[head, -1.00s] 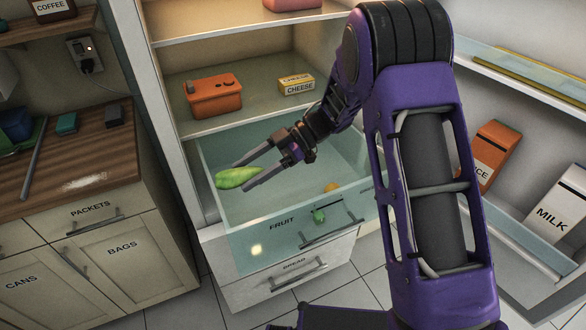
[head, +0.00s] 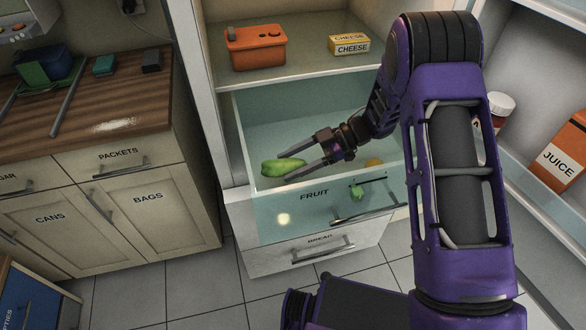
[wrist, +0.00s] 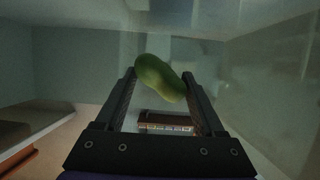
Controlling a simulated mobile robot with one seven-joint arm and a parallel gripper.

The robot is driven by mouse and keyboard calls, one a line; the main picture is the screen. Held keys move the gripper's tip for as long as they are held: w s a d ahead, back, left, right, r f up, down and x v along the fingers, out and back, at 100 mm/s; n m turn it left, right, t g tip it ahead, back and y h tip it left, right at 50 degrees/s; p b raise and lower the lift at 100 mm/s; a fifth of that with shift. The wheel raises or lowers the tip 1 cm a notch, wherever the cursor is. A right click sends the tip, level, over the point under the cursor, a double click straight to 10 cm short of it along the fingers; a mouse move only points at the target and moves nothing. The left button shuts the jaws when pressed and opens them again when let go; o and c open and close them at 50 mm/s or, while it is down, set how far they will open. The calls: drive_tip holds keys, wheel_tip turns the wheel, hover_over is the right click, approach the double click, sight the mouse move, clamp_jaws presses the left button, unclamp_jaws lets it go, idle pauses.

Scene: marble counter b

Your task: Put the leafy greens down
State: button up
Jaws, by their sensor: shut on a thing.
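The leafy greens (head: 281,167) show as a long, smooth, light green bundle at the tips of my gripper (head: 290,165). In the wrist view the greens (wrist: 160,78) lie slantwise between the two dark fingertips (wrist: 160,80). My gripper is shut on them and holds them over the open, see-through fruit drawer (head: 262,215) of the fridge, near its left side. I cannot tell how far above the drawer's floor they are.
The fruit drawer also holds a green item (head: 358,192) and an orange item (head: 374,162) on the right. An orange container (head: 255,50) and a cheese box (head: 349,44) stand on the shelf above. A drawer marked bread (head: 320,250) is below.

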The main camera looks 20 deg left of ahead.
drive_tip(key=shift+f, duration=1)
drive_tip(key=shift+f, duration=0.6)
drive_tip(key=o, duration=1.4)
drive_tip(key=shift+r, duration=0.15)
drive_tip(key=v, duration=0.8)
drive_tip(key=shift+s+a+r, duration=0.1)
drive_tip(key=shift+a+r, duration=0.05)
drive_tip(key=shift+r, duration=0.25)
